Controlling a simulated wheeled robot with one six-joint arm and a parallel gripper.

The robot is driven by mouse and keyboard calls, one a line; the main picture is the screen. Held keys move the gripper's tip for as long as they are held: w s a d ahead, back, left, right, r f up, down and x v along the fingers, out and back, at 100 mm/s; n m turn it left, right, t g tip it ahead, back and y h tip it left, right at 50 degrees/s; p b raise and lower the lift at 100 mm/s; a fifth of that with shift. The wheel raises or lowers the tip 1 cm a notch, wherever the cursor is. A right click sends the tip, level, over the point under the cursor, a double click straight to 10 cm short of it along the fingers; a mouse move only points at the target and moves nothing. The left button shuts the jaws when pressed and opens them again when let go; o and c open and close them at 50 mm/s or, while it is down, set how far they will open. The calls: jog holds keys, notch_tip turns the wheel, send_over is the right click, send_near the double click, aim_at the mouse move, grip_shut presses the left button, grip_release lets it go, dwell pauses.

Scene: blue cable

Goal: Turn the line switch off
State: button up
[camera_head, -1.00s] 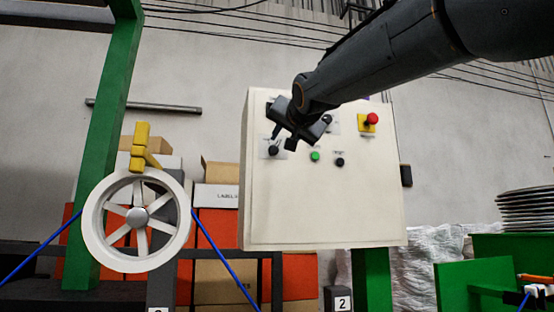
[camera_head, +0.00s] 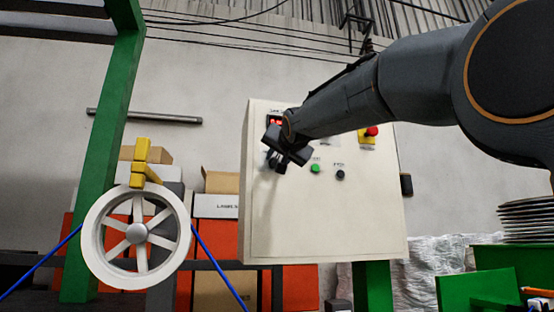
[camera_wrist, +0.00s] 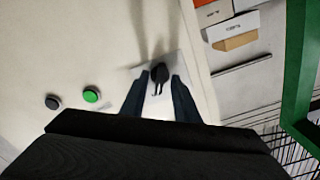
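The line switch is a black rotary knob (camera_wrist: 159,74) on a pale label plate on the cream control panel (camera_head: 325,225). In the wrist view the knob stands between the two dark fingertips of my gripper (camera_wrist: 160,86). The fingers are apart, one on each side of the knob, with a narrow gap showing; contact is not clear. In the head view my gripper (camera_head: 277,163) is at the panel's left side and hides most of the knob. The knob's exact setting is hard to read.
A green button (camera_head: 315,168) and a black button (camera_head: 340,174) sit right of the switch. A red emergency stop (camera_head: 371,132) is at upper right, close to my arm. A red lit display (camera_head: 275,121) is above. A white spoked wheel (camera_head: 136,238) stands left.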

grip_shut()
jog(key=n+p, duration=0.2)
jog(key=n, duration=0.3)
jog(key=shift+n, duration=0.4)
jog(key=n+p, duration=0.2)
jog(key=n, duration=0.3)
jog(key=shift+n+p, duration=0.35)
jog(key=shift+n, duration=0.35)
grip_release()
